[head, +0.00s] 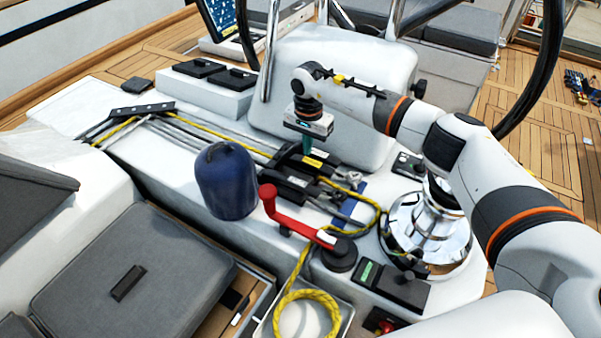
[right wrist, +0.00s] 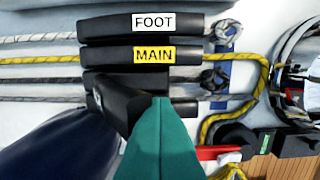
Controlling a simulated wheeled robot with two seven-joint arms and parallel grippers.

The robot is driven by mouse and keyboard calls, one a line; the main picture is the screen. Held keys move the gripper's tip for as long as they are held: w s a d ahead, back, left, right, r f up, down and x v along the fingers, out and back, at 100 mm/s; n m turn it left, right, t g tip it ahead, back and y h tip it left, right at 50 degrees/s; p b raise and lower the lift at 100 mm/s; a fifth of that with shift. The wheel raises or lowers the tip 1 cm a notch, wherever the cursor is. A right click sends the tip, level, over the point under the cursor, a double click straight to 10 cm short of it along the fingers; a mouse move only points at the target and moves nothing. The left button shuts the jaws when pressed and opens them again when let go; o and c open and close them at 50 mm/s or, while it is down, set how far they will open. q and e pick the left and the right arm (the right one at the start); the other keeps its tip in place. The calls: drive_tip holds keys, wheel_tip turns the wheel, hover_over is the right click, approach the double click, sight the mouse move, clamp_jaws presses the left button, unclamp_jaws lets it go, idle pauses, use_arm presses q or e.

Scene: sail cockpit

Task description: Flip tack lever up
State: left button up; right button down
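A bank of black clutch levers sits on the white cockpit console. In the right wrist view the FOOT lever (right wrist: 150,25) and the yellow-labelled MAIN lever (right wrist: 140,55) lie flat, side by side. Below them a black lever (right wrist: 120,98) stands at a tilt, with only a sliver of pale label showing; no tack label is readable. My right gripper (head: 307,145) points down over the bank. Its teal fingers (right wrist: 160,105) appear together, with tips close beside the tilted lever; contact is unclear. My left gripper is not in view.
A navy-covered rounded object (head: 226,180) stands left of the clutches. A red winch handle (head: 290,218) lies in front of them. A chrome winch (head: 428,230) stands to the right. Yellow rope (head: 305,300) is coiled in front. A white seat-like pod (head: 340,75) rises behind.

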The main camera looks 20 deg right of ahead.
drive_tip(key=shift+s+a+f, duration=0.2)
drive_tip(key=shift+a+f, duration=0.05)
drive_tip(key=shift+f, duration=0.3)
drive_tip(key=shift+w+a+r+b, duration=0.25)
drive_tip(key=shift+w+r+b, duration=0.05)
drive_tip(key=shift+w+b, duration=0.15)
drive_tip(key=shift+r, duration=0.1)
drive_tip(key=shift+w+d, duration=0.1)
drive_tip(key=shift+w+a+r+b, duration=0.3)
drive_tip(key=shift+w+r+b, duration=0.1)
drive_tip(key=shift+w+b, duration=0.2)
drive_tip(key=shift+w+r, duration=0.1)
drive_tip(key=shift+r, duration=0.05)
drive_tip(key=shift+w+d, duration=0.1)
